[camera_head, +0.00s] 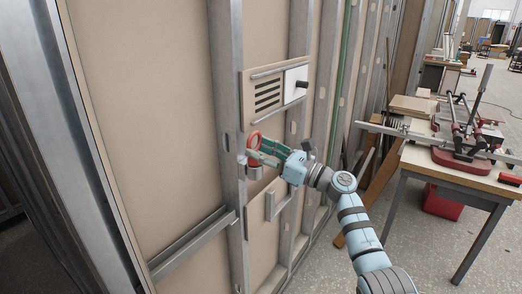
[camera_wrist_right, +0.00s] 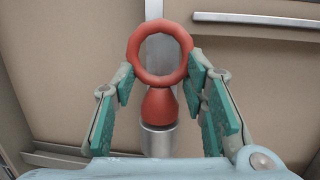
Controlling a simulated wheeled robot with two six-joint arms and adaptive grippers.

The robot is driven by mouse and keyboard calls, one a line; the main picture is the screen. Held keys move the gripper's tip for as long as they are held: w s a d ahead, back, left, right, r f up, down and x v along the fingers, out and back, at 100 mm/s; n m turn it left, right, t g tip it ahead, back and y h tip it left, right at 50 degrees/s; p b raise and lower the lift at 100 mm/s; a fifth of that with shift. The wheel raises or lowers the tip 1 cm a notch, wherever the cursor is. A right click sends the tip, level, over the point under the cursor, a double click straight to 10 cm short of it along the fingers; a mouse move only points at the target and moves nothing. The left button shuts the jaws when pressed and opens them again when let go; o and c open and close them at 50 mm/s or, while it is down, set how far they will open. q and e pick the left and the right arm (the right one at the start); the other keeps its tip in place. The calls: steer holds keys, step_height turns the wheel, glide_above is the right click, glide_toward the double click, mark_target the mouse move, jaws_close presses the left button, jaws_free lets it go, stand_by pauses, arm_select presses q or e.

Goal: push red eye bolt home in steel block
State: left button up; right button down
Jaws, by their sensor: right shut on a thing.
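The red eye bolt (camera_head: 255,138) has a ring on top and a flared red body below it. In the right wrist view the eye bolt (camera_wrist_right: 160,102) stands in line with the steel block (camera_wrist_right: 159,141), a round grey metal piece. The lower end of the red body meets the block's top; how deep it sits is hidden. The steel block (camera_head: 254,173) is at the wall stud in the head view. My right gripper (camera_head: 262,152) is shut on the eye bolt, with its green fingers (camera_wrist_right: 160,70) on either side near the ring. My left gripper is out of view.
A panel with a slotted vent (camera_head: 268,94) and a white plate (camera_head: 294,84) is above the gripper. A panel with a grey handle (camera_head: 270,206) is below. A workbench (camera_head: 445,170) with clamps stands at right. Floor between wall and bench is partly clear.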

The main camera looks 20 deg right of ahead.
steer(key=shift+f, duration=0.25)
steer(key=c, duration=0.9)
jaws_free()
steer(key=v, duration=1.2)
steer(key=shift+s+f, duration=0.1)
steer(key=shift+a, duration=0.1)
